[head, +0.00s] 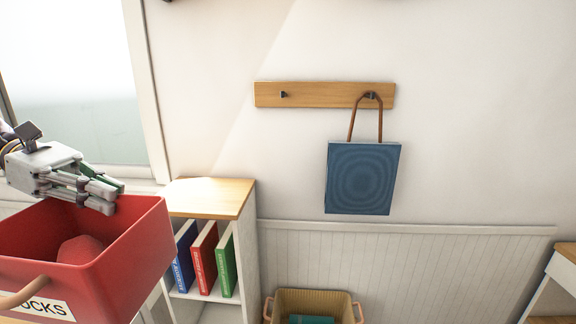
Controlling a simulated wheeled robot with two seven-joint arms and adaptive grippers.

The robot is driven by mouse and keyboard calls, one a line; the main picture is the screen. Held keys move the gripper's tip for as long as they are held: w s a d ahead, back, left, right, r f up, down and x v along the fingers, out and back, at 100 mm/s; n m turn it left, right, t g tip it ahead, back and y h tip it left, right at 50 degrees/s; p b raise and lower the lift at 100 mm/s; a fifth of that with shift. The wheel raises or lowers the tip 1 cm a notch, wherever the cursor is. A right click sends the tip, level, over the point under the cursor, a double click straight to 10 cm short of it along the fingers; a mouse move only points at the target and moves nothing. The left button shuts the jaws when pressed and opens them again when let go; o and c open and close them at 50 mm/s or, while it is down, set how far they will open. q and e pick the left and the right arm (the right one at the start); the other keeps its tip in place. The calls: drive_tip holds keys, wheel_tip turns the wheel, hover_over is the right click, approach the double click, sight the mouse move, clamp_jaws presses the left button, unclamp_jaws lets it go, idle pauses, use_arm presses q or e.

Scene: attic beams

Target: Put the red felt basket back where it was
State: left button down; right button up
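The red basket (130,262) fills the lower left of the head view, cut off by the picture's edges. It has a white label (42,306) ending in "OCKS" and a tan handle (24,292) on the near side. A rounded red item (81,249) lies inside. My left gripper (112,196) reaches in from the left, its fingers over the basket's far rim. The fingers lie close together with something dark green beside them; whether they hold anything is unclear. My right gripper is out of view.
A low shelf (212,190) with a wooden top holds blue, red and green books. A wall rack (325,95) carries a hanging blue bag (362,178). A tan basket (285,305) with a teal item stands below. Another wooden-topped unit (564,268) is at the right edge.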

sight(122, 220)
use_arm(q)
drive_tip(key=shift+a+f, duration=0.1)
drive_tip(key=shift+f, duration=0.35)
drive_tip(key=shift+w+d+f+n+t, duration=0.25)
drive_tip(key=shift+f+n+t, duration=0.15)
drive_tip(key=shift+f, duration=0.25)
drive_tip(key=shift+w+d+f+n+t, duration=0.1)
drive_tip(key=shift+d+f+n+t, duration=0.25)
drive_tip(key=shift+f, duration=0.25)
drive_tip(key=shift+w+f+n+t, duration=0.15)
drive_tip(key=shift+f+n+t, duration=0.3)
drive_tip(key=shift+f, duration=0.65)
drive_tip(key=w+d+f+n+t+y, duration=0.2)
drive_tip(key=d+f+n+t+y, duration=0.1)
drive_tip(key=f, duration=1.1)
drive_tip(key=w+d+f+n+t+y, duration=0.2)
drive_tip(key=f+n+t+y, duration=0.3)
drive_tip(key=f, duration=0.9)
drive_tip(key=w+d+f+n+t+y, duration=0.3)
drive_tip(key=f+n, duration=0.5)
drive_tip(key=f, duration=0.5)
drive_tip(key=shift+d+f+t+y, duration=0.4)
drive_tip(key=shift+d+t+y, duration=0.25)
drive_tip(key=shift+y, duration=0.45)
drive_tip(key=shift+w+a, duration=0.1)
drive_tip(key=shift+a, duration=0.2)
drive_tip(key=shift+a+f+n, duration=0.15)
drive_tip(key=shift+a+n, duration=0.15)
drive_tip(key=shift+a, duration=0.55)
